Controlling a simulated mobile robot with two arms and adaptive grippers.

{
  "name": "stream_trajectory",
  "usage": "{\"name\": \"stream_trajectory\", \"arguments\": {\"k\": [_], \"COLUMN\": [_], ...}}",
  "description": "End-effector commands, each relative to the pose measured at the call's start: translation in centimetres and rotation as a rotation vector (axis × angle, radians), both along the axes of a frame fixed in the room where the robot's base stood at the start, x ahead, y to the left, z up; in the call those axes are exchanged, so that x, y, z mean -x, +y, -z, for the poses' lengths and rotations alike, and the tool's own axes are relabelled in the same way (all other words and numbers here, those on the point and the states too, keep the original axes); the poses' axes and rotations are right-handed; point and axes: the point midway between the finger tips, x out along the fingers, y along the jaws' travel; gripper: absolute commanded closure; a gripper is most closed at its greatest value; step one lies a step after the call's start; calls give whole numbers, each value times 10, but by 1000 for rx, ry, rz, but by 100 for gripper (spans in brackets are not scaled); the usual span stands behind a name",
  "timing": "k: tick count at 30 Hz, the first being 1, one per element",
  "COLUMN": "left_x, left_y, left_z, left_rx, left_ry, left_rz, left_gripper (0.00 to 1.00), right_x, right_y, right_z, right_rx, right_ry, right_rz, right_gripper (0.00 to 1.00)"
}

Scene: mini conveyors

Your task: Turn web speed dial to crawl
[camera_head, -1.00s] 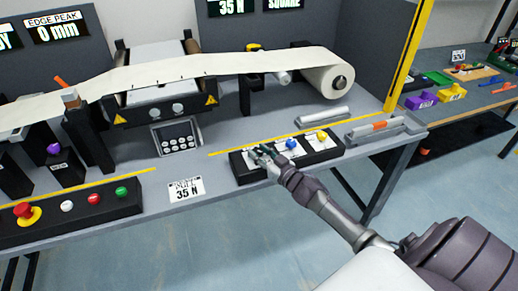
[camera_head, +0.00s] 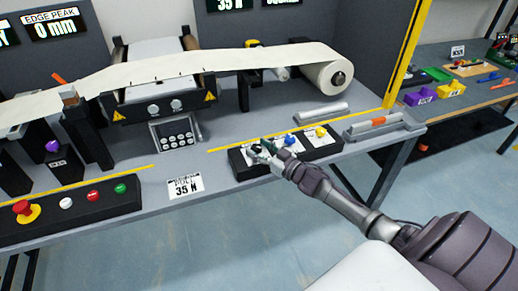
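A black dial box (camera_head: 240,172) sits near the front edge of the machine table. It carries a blue knob (camera_head: 290,140) in the middle and a yellow knob (camera_head: 320,131) at the right, on white label plates. The labels are too small to read, so I cannot tell which dial is web speed. My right gripper (camera_head: 264,148) is at the left end of this box, over the left dial position, and hides most of what is there. Its fingers are small and dark, and I cannot tell whether they hold a knob. My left gripper is out of view.
A button box (camera_head: 100,210) with red, white and green buttons stands at the left front. A "35 N" card (camera_head: 184,187) lies between the boxes. A grey tray (camera_head: 385,133) is to the right. A paper web (camera_head: 210,62) runs behind to its roll (camera_head: 327,76).

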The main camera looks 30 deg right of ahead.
Motion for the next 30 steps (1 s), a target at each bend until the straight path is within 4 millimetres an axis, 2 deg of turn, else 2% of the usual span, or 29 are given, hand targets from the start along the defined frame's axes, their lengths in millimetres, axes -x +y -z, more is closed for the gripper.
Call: {"name": "stream_trajectory", "arguments": {"k": [11, 14, 24, 30], "left_x": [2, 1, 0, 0], "left_y": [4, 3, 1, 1], "left_z": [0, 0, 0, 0], "left_rx": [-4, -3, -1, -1], "left_ry": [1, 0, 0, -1], "left_rz": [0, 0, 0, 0], "left_gripper": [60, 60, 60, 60], "right_x": [6, 19, 86, 111], "right_y": [-1, -4, -20, -26], "right_z": [2, 3, 3, 2], "right_rx": [0, 0, 0, 1], "right_ry": [3, 5, 5, 3], "right_rz": [-1, -1, -1, 0], "right_gripper": [38, 38, 38, 38]}}
